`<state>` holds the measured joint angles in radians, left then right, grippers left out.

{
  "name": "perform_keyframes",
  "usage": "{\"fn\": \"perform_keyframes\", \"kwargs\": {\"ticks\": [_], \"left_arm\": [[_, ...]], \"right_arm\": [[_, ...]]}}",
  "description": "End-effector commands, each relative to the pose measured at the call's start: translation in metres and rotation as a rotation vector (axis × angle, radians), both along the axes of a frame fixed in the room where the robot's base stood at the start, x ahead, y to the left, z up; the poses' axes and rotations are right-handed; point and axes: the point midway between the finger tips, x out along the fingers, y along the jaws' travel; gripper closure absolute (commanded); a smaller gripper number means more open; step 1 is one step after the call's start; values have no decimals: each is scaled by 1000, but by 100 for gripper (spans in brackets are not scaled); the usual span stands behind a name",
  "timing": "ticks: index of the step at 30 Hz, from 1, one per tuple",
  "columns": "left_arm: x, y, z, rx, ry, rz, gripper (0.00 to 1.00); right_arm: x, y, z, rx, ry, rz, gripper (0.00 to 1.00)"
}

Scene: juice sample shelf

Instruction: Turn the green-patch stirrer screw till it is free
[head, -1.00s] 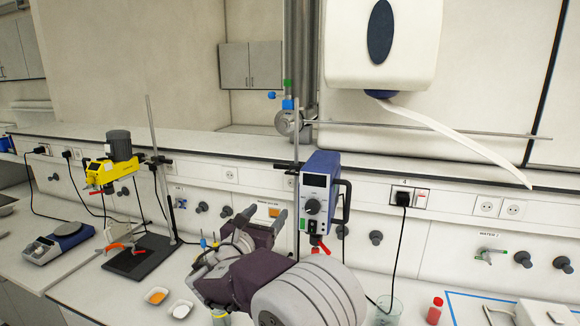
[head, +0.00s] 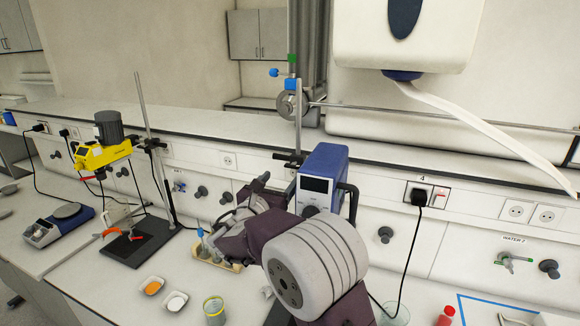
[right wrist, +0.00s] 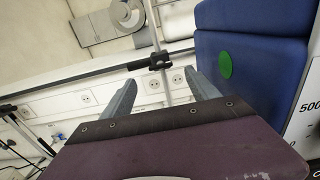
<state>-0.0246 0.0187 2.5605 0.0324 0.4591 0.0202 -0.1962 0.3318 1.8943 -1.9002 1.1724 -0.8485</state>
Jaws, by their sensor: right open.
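The blue stirrer (head: 322,165) hangs on an upright stand rod right of centre. A round green patch (right wrist: 225,65) shows on its blue side in the right wrist view. A black clamp (right wrist: 160,61) sits on the rod beside it; the clamp also shows in the head view (head: 288,157). I cannot clearly make out the screw on it. My right gripper (head: 262,188) is raised just left of the stirrer, partly hidden by its own arm. In the right wrist view its fingers (right wrist: 162,97) are apart and empty, short of the clamp. My left gripper is out of view.
A yellow stirrer (head: 104,155) on its own stand is at the left, near a balance (head: 58,226). Two small dishes (head: 176,301), a yellow-rimmed jar (head: 214,310) and a glass beaker (head: 394,314) stand in front. A black cable (head: 417,240) hangs right of the stirrer.

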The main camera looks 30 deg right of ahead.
Motion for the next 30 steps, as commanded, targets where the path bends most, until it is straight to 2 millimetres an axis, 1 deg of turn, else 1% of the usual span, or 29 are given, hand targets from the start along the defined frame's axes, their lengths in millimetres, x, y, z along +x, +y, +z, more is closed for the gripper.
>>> {"fn": "perform_keyframes", "kwargs": {"ticks": [1,6,9,13,20,21,23,24,26,27,30], "left_arm": [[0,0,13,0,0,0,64],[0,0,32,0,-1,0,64],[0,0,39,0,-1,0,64],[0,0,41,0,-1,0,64],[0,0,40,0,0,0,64],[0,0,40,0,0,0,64],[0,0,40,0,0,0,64],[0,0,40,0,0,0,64],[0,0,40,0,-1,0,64],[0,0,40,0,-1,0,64],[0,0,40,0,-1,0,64]], "right_arm": [[7,-10,6,-1,3,-5,31],[29,-37,6,0,3,-5,31],[39,-47,5,0,1,-3,31],[45,-53,3,0,0,-1,31],[45,-53,1,0,0,-1,31],[45,-53,1,0,0,-1,42],[45,-53,1,0,0,-1,59],[45,-53,1,0,0,0,70],[45,-53,1,0,0,0,87],[45,-53,1,0,0,-1,93],[45,-53,1,-1,1,-1,93]]}}
